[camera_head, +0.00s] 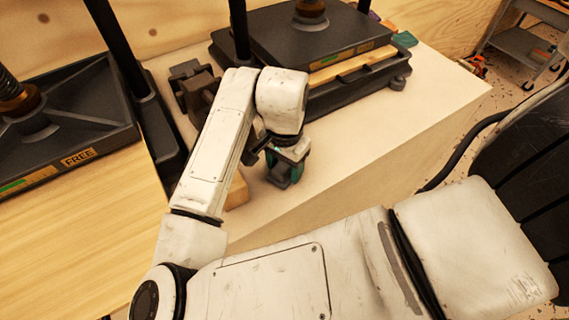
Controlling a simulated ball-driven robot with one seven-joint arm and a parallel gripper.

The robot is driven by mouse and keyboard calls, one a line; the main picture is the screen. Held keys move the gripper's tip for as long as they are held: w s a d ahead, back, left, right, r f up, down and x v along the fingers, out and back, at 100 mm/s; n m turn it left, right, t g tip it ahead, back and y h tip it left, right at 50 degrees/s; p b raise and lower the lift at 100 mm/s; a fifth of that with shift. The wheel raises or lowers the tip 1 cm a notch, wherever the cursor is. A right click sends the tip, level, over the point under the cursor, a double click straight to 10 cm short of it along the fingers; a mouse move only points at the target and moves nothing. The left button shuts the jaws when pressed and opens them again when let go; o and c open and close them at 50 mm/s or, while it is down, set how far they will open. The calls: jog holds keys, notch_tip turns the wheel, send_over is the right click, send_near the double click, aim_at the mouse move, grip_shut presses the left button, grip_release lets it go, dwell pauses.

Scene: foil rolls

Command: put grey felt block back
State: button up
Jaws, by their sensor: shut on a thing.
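My gripper (285,172) points down over the front part of the pale bench, with teal on its fingers. It is shut on a small grey block (279,182), which looks like the grey felt block. My fingers and wrist hide much of it. I cannot tell whether its underside touches the bench top.
The pale bench top (430,95) is clear to the right of my gripper. A dark press (320,45) stands behind it, with small coloured blocks (404,39) beyond. A tan block (236,193) is partly hidden by my arm. Another press (65,115) marked FREE stands left.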

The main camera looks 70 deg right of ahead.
jog(key=shift+f, duration=0.1)
jog(key=o, duration=1)
notch_tip(320, 180, up, 12)
jog(key=shift+r+p, duration=0.2)
jog(key=shift+p, duration=0.15)
